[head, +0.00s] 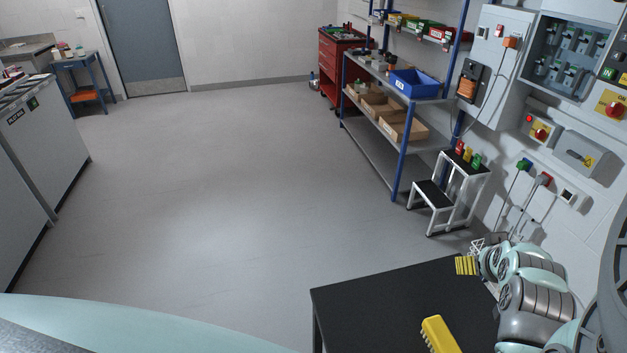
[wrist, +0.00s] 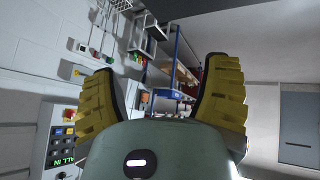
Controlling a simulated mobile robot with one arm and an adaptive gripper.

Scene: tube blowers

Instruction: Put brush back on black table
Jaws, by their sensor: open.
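The black table (head: 385,300) is at the bottom right of the head view. A yellow block-like thing with a notched edge (head: 440,335) shows over its front part, cut by the frame's lower edge; it may be the brush, but I cannot tell for sure. My gripper (head: 467,265) is near the table's far right side, with yellow ridged fingers. In the wrist view, my gripper (wrist: 165,90) has its two fingers wide apart with nothing held between them. No other brush shows.
A white step stool (head: 450,190) stands beyond the table, beside blue-framed shelving (head: 400,130). Electrical boxes (head: 580,150) line the right wall. A grey cabinet (head: 40,150) is at left. The floor between is clear.

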